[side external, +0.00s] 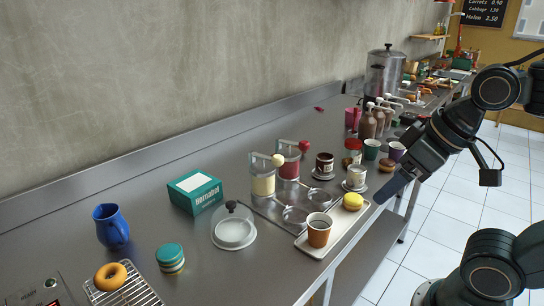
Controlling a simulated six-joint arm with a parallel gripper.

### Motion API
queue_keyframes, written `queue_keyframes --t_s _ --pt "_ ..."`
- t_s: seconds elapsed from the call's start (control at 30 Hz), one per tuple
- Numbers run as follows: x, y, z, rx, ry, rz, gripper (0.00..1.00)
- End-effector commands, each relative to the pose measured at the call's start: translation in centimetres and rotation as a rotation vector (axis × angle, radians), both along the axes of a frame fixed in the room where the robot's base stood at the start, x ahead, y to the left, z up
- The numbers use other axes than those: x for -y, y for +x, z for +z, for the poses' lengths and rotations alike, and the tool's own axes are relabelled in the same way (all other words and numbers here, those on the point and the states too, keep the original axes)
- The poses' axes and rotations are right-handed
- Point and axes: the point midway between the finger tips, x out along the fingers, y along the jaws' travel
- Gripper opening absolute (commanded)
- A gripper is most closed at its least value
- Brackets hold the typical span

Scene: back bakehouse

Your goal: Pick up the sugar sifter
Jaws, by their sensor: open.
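I cannot make out for certain which thing is the sugar sifter. A small jar with a red top (353,149) stands among the cups, but its details are too small to name it. My gripper (388,192) is at the right, near the front edge of the counter and to the right of a round yellow item (353,201). It is open, seen side-on, and nothing shows between its fingers.
A tray (343,236) at the front edge carries the yellow item and an orange-brown cup (319,230). Brown pump bottles (367,124) stand behind.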

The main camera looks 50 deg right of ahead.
Motion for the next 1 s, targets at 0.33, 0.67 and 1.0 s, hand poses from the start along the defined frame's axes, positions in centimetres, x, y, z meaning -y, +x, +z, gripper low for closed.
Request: queue_keyframes --t_s 0.33,0.67,1.0 --pt "0.3 0.6 0.3 -0.013 0.012 -0.04 0.76" --pt "2.8 4.6 1.7 -0.088 0.09 -0.3 0.76" --pt "7.7 10.1 2.1 -0.179 0.194 -0.672 0.76"
